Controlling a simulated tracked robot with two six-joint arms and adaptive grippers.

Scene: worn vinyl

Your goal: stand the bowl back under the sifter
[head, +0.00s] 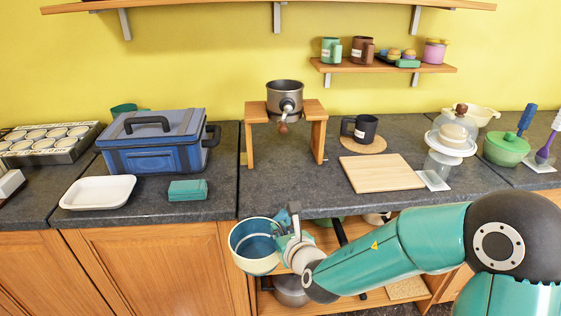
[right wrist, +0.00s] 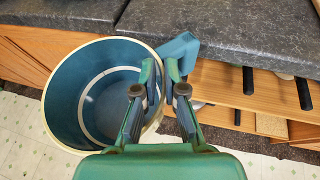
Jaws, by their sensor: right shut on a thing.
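The sifter (head: 285,97) is a dark grey pot with a front crank, held up on a wooden stand (head: 315,135). The counter under it, between the stand's legs, is bare. My left gripper is not in view.
A blue toolbox (head: 150,143), white tray (head: 98,192) and teal block (head: 188,190) lie left of the stand. A dark mug (head: 362,129) and wooden board (head: 381,173) lie right. The counter before the stand is clear. Open shelves (head: 330,240) sit below the counter.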

